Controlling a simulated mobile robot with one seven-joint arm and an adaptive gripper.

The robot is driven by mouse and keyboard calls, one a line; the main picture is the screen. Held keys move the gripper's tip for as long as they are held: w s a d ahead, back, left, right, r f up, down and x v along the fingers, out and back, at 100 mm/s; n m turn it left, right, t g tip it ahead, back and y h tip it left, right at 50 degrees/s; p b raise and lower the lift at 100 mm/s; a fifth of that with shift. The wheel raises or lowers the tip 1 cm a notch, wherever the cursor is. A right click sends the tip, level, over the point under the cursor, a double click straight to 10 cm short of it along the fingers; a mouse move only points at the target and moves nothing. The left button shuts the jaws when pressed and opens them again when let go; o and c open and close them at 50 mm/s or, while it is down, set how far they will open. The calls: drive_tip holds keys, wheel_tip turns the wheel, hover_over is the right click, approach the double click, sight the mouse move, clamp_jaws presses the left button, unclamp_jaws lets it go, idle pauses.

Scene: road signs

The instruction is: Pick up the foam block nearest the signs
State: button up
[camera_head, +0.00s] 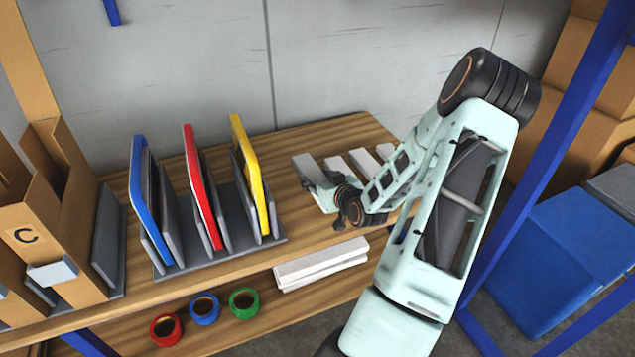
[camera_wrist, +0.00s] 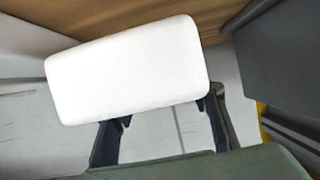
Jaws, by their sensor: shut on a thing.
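Three upright panels, blue (camera_head: 147,200), red (camera_head: 202,187) and yellow (camera_head: 250,173), stand in a grey slotted rack on the wooden shelf. To their right is a row of white foam blocks. My gripper (camera_head: 322,186) is at the leftmost foam block (camera_head: 305,166), the one nearest the signs, and is shut on it. In the wrist view this white block (camera_wrist: 128,70) lies across between my two dark fingers (camera_wrist: 166,112). My gripper partly covers it in the head view. I cannot tell whether it is clear of the shelf.
More white blocks (camera_head: 364,161) lie close to the right of my gripper. The lower shelf has stacked white slabs (camera_head: 320,266) and red, blue and green rings (camera_head: 244,303). A cardboard box marked C (camera_head: 60,245) stands left. A blue post (camera_head: 545,150) rises at right.

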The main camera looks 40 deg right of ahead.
sight(315, 173)
drive_tip(key=s+r, duration=0.1)
drive_tip(key=a+r+p, duration=0.1)
drive_tip(key=r, duration=0.1)
drive_tip(key=s+a+r, duration=0.1)
drive_tip(key=shift+s+a+r, duration=0.2)
drive_tip(key=shift+s+r, duration=0.1)
drive_tip(key=shift+r, duration=0.05)
drive_tip(key=s+a+r+p, duration=0.4)
drive_tip(key=s+a+p, duration=0.2)
drive_tip(key=p, duration=0.4)
drive_tip(key=shift+s+a, duration=0.15)
drive_tip(key=shift+s, duration=0.1)
